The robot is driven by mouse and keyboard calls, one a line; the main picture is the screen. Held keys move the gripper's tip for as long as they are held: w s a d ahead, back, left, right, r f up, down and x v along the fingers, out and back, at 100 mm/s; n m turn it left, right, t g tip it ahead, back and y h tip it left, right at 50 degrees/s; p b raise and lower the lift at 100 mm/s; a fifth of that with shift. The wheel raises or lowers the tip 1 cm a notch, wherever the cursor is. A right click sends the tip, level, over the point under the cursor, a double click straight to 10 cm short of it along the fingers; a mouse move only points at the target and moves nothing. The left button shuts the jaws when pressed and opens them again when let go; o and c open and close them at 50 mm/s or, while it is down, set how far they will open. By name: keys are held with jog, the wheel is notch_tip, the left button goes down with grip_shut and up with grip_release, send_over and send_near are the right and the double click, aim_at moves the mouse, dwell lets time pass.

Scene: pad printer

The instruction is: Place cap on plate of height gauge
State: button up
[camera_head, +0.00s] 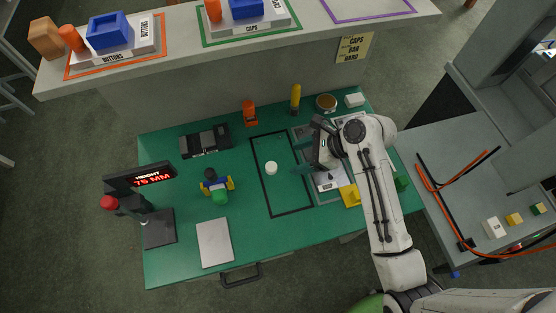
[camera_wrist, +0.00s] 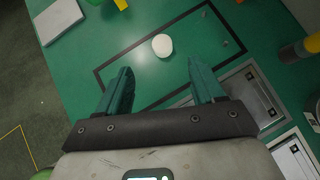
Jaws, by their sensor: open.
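A small round white cap (camera_head: 271,168) sits on the green table inside a black-outlined rectangle. It also shows in the wrist view (camera_wrist: 162,45), just beyond my fingertips and roughly midway between them. My gripper (camera_head: 303,170) is open and empty, to the right of the cap and apart from it. Its two green fingers spread wide in the wrist view (camera_wrist: 160,75). The height gauge (camera_head: 132,204), with a red knob and a display reading 75 MM, stands at the table's left. Its dark plate (camera_head: 158,230) looks bare. The gauge is not in the wrist view.
A light grey slab (camera_head: 214,243) lies right of the gauge plate. A blue, yellow and green item (camera_head: 217,187) stands between gauge and cap. A dark grey device (camera_head: 206,140), an orange item (camera_head: 250,113) and a yellow bottle (camera_head: 295,99) stand at the back.

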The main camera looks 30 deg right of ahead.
aim_at(272, 166)
jog(key=x, duration=0.5)
jog(key=shift+x, duration=2.65)
jog(key=shift+d+f, duration=0.15)
jog(key=shift+f, duration=0.05)
jog(key=shift+c, duration=0.3)
jog(key=c, duration=1.1)
jog(key=shift+c, duration=0.2)
